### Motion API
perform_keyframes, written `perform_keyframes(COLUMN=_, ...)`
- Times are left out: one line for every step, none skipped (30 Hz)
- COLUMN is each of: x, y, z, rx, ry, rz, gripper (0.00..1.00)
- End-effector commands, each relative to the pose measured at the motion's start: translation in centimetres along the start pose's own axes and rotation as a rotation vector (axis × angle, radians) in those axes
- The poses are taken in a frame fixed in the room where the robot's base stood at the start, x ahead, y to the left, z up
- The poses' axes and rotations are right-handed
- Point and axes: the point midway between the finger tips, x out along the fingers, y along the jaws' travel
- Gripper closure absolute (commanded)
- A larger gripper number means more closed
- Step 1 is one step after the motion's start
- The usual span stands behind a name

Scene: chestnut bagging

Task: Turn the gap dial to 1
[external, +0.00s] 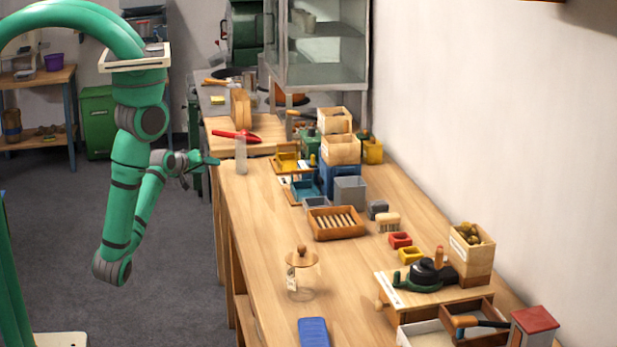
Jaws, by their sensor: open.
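My gripper (208,163) is at the left edge of the long wooden table, near its far half, next to a clear upright cylinder (240,155). It is empty and open, though its fingers are small in this view. No gap dial or number marking can be made out. A yellow device (287,162) and a blue device (304,189) with wooden hoppers (340,150) stand to the right of my gripper. A black and green device with a knob (430,273) sits on a wooden stand at the near right. I cannot tell which of these carries the dial.
A red scoop (238,136) lies behind the cylinder. A glass cabinet (318,45) stands behind. The table's left-middle part is clear.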

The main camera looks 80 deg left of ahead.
Motion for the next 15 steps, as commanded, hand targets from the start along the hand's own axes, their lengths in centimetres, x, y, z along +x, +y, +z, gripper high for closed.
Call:
perform_keyframes(x=0.7, y=-0.3, z=-1.3, rx=-0.009, ry=0.007, rz=-0.016, gripper=0.58)
perform_keyframes(x=1.0, y=-0.6, z=-1.9, rx=-0.012, ry=0.007, rz=-0.027, gripper=0.58)
perform_keyframes(x=1.4, y=-0.9, z=-2.6, rx=-0.014, ry=0.006, rz=-0.041, gripper=0.58)
perform_keyframes(x=1.6, y=-1.2, z=-3.2, rx=-0.017, ry=0.005, rz=-0.05, gripper=0.58)
perform_keyframes(x=1.9, y=-1.4, z=-3.8, rx=-0.021, ry=0.005, rz=-0.059, gripper=0.58)
perform_keyframes(x=2.2, y=-1.8, z=-4.5, rx=-0.026, ry=0.002, rz=-0.071, gripper=0.58)
perform_keyframes(x=2.4, y=-2.0, z=-5.1, rx=-0.031, ry=0.0, rz=-0.079, gripper=0.58)
perform_keyframes(x=2.6, y=-2.2, z=-5.8, rx=-0.035, ry=-0.001, rz=-0.087, gripper=0.58)
perform_keyframes(x=2.8, y=-2.5, z=-6.5, rx=-0.041, ry=-0.005, rz=-0.096, gripper=0.58)
perform_keyframes(x=3.0, y=-2.7, z=-7.1, rx=-0.047, ry=-0.008, rz=-0.102, gripper=0.58)
perform_keyframes(x=3.1, y=-3.0, z=-7.7, rx=-0.052, ry=-0.01, rz=-0.108, gripper=0.58)
perform_keyframes(x=3.2, y=-3.2, z=-8.4, rx=-0.061, ry=-0.015, rz=-0.115, gripper=0.58)
perform_keyframes(x=3.3, y=-3.3, z=-9.0, rx=-0.066, ry=-0.019, rz=-0.118, gripper=0.58)
perform_keyframes(x=3.4, y=-3.5, z=-9.6, rx=-0.073, ry=-0.022, rz=-0.122, gripper=0.58)
perform_keyframes(x=3.5, y=-3.7, z=-10.3, rx=-0.082, ry=-0.028, rz=-0.126, gripper=0.58)
